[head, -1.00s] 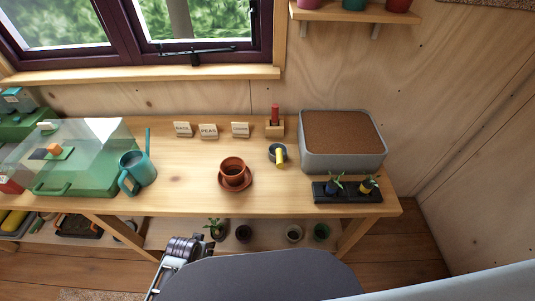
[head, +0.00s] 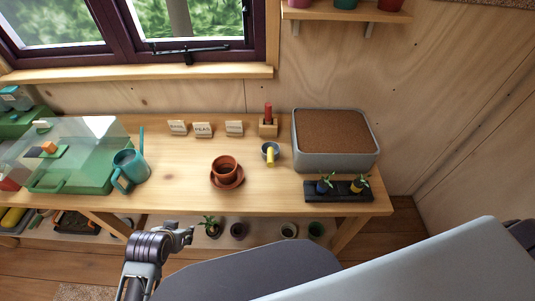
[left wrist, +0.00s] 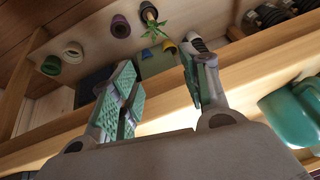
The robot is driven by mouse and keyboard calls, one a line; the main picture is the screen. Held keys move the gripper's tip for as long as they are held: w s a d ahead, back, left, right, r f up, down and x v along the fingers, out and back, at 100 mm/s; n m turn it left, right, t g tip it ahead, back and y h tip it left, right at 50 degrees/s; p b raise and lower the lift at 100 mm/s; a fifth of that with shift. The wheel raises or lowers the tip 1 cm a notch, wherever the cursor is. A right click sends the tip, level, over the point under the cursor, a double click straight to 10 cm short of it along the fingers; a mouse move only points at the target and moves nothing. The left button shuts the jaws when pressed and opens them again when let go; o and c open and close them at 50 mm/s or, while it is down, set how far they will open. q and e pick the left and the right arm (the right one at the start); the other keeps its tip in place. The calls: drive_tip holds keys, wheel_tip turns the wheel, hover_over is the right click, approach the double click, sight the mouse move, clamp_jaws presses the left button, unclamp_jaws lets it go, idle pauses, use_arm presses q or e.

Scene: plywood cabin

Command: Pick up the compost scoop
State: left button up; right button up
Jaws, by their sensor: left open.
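My left gripper (head: 184,237) is in front of the table's front edge, low and to the left of the scoop, touching nothing I can see. In the left wrist view its two green-padded fingers (left wrist: 160,65) are spread and empty. The scoop cannot be made out in that view. My right gripper is out of view.
A terracotta pot on a saucer (head: 240,182) stands left of the scoop. A wooden block with a red-handled tool (head: 268,127) is behind it. The soil box (head: 340,158), seedling tray (head: 325,196) and teal watering can (head: 128,170) flank it. Several small pots sit on the lower shelf.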

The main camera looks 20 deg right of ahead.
use_arm(q)
drive_tip(key=w+d+r+m+t, duration=0.1)
drive_tip(key=w+d, duration=0.1)
drive_tip(key=w+d+r+m+t+h, duration=0.1)
drive_tip(key=w+d+r, duration=0.1)
drive_tip(key=w+d+r+m+t, duration=0.1)
drive_tip(key=w+d+r+m, duration=0.1)
drive_tip(key=shift+w+d+r+t+h, duration=0.2)
drive_tip(key=shift+w+d+t+h, duration=0.1)
drive_tip(key=shift+w+t, duration=0.1)
drive_tip(key=d+r+m, duration=0.1)
drive_tip(key=d, duration=0.1)
drive_tip(key=w+d+r+m+t+h, duration=0.2)
drive_tip(key=d+r+m, duration=0.1)
drive_tip(key=shift+w+d, duration=0.25)
drive_tip(key=shift+d, duration=0.05)
drive_tip(key=d+r+m+t+h, duration=0.1)
drive_tip(key=d+r+m+h, duration=0.25)
drive_tip(key=d, duration=0.25)
drive_tip(key=m+g+h, duration=0.2)
drive_tip(key=m+h, duration=0.3)
drive_tip(key=m, duration=0.4)
approach(271, 156)
drive_tip(key=a+f, duration=0.2)
drive_tip(key=shift+s+r+n+t, duration=0.25)
drive_tip(key=shift+s+t, duration=0.15)
drive_tip(key=shift+s, duration=0.1)
drive_tip(key=shift+w, duration=0.1)
